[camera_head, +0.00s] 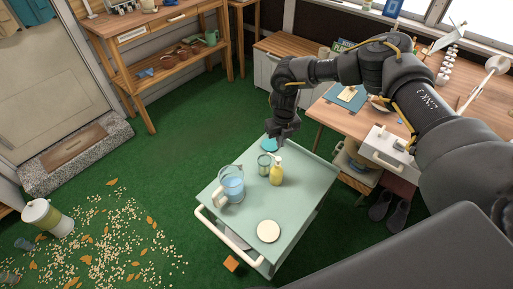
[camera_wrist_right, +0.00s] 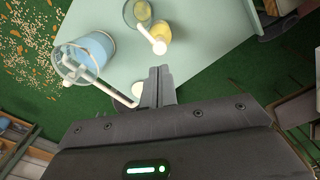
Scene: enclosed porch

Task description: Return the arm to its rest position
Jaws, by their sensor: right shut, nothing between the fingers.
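My right arm (camera_head: 430,105) reaches in from the right of the head view. Its gripper (camera_head: 284,138) points down above the far edge of a pale green cart (camera_head: 300,205). In the right wrist view the gripper's fingers (camera_wrist_right: 160,72) are together, with nothing between them. On the cart are a clear jug of blue liquid (camera_head: 232,184), a glass (camera_head: 264,165), a yellow pump bottle (camera_head: 277,174), a teal disc (camera_head: 269,145) and a cream disc (camera_head: 268,231). The gripper appears apart from these. My left gripper is out of view.
A wooden shelf bench (camera_head: 165,70) is at the back left. Open floor lies left of the cart.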

